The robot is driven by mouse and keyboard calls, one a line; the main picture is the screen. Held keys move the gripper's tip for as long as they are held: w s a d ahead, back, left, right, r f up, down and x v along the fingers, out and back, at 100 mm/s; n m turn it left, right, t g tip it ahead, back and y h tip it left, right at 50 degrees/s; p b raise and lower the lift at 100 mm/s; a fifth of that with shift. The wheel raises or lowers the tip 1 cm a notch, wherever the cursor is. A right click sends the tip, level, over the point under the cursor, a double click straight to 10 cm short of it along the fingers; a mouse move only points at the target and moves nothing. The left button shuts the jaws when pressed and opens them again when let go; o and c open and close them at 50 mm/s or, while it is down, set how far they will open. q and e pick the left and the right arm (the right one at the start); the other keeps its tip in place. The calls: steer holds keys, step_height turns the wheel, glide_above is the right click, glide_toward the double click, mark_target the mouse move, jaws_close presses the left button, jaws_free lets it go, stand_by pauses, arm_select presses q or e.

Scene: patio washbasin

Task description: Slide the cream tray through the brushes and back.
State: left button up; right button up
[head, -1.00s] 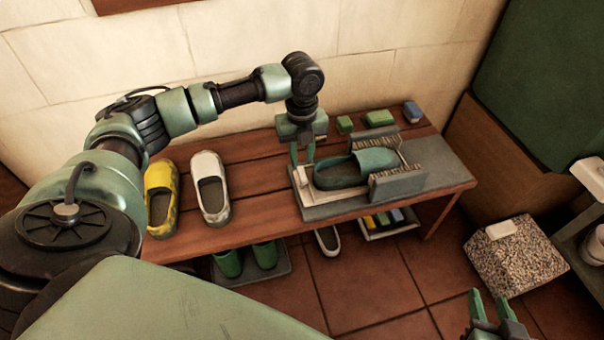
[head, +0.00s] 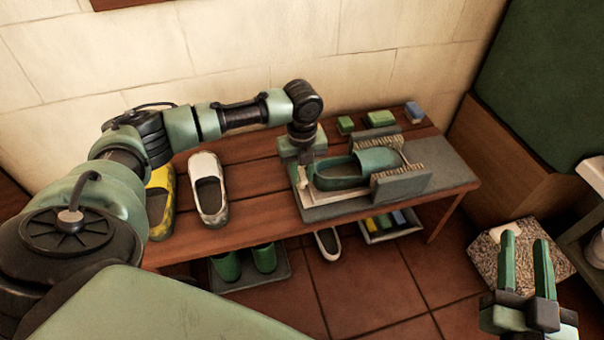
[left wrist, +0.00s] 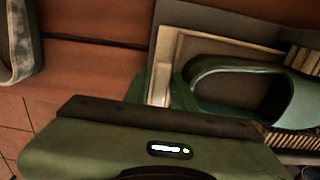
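The cream tray (head: 306,203) lies on a grey base on the bench and carries a green clog (head: 345,172). Two brushes, the back one (head: 374,140) and the front one (head: 402,183), flank the tray's right part; the clog's toe reaches between them. My left gripper (head: 303,170) is low at the tray's left end, pointing down. In the left wrist view its green fingers stand on either side of the tray's cream handle (left wrist: 163,84); whether they press on it is unclear. My right gripper (head: 525,250) is open and empty, in front of the bench at right.
A yellow clog (head: 160,205) and a white clog (head: 209,190) stand left on the bench. Small blocks, green (head: 345,125) and blue (head: 414,112), lie behind the brushes. Below are green clogs (head: 228,266) and a tray of coloured blocks. A speckled block (head: 490,262) stands at right.

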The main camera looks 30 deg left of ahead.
arm_select(q)
jaws_close()
stand_by(1.3)
